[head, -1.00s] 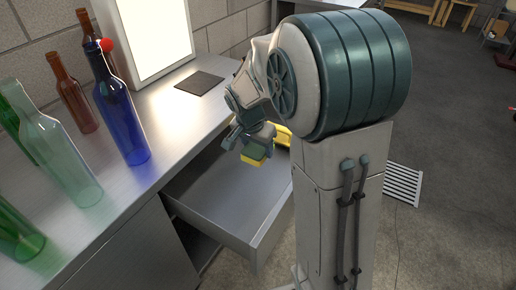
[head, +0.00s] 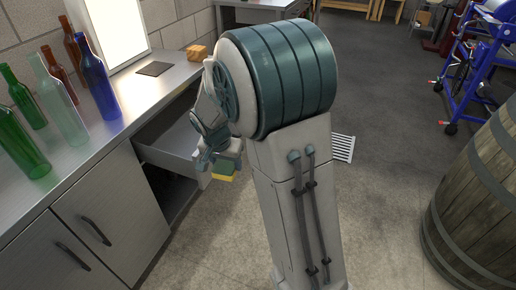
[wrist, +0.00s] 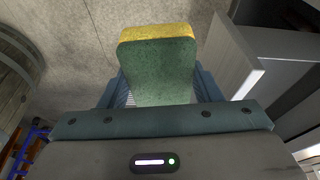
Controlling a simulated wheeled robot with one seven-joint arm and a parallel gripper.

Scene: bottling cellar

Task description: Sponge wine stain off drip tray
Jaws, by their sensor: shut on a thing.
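A sponge with a yellow layer and a green layer (head: 224,171) is held by my gripper (head: 222,160). The sponge fills much of the upper middle of the wrist view (wrist: 158,68), between the two fingers, with its green face toward the camera. My gripper is shut on it and holds it in the air above the floor, in front of the open drawer (head: 165,150). I cannot make out a drip tray or a wine stain for certain; a dark flat square (head: 155,69) lies on the counter at the back.
Several bottles, including a blue one (head: 98,88), stand on the steel counter (head: 100,140) at left, by a lit panel (head: 110,30). A wooden block (head: 197,52) sits farther along. A barrel (head: 480,205) and a blue wheeled frame (head: 475,70) stand right. A floor grate (head: 343,148) lies behind my arm.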

